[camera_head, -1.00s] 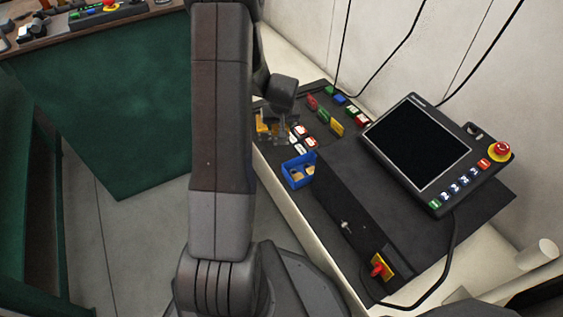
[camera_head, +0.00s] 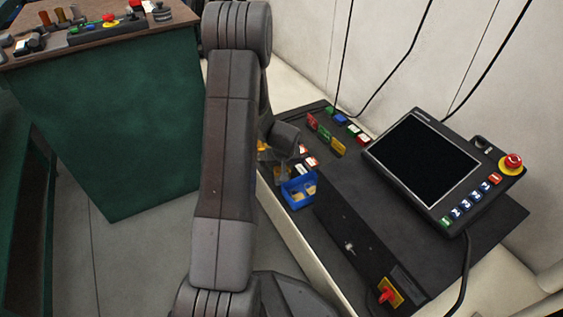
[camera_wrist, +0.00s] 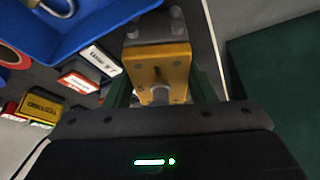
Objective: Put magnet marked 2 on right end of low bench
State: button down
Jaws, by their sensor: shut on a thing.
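My gripper (camera_wrist: 160,92) is shut on a yellow block (camera_wrist: 160,70) with a pale round part at its near end and small dark dots. A grey part joins its far end. No number is readable on it, so I cannot confirm that it is the magnet marked 2. In the head view the yellow block (camera_head: 262,147) is mostly hidden behind my arm, at the left edge of the dark-topped bench (camera_head: 400,248). I cannot tell whether it touches the bench, or whether this is the low bench.
A blue bin (camera_head: 298,193) with small items stands near the held block. Red, white, yellow and green tags lie behind it. A screen pendant (camera_head: 422,158) and a black box (camera_head: 350,240) take up the right. A green cabinet (camera_head: 140,140) with a cluttered brown top stands at left.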

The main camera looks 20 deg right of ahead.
jog(key=shift+w+r, duration=0.1)
jog(key=c, duration=0.6)
grip_release()
jog(key=p+v, duration=0.5)
jog(key=v, duration=0.7)
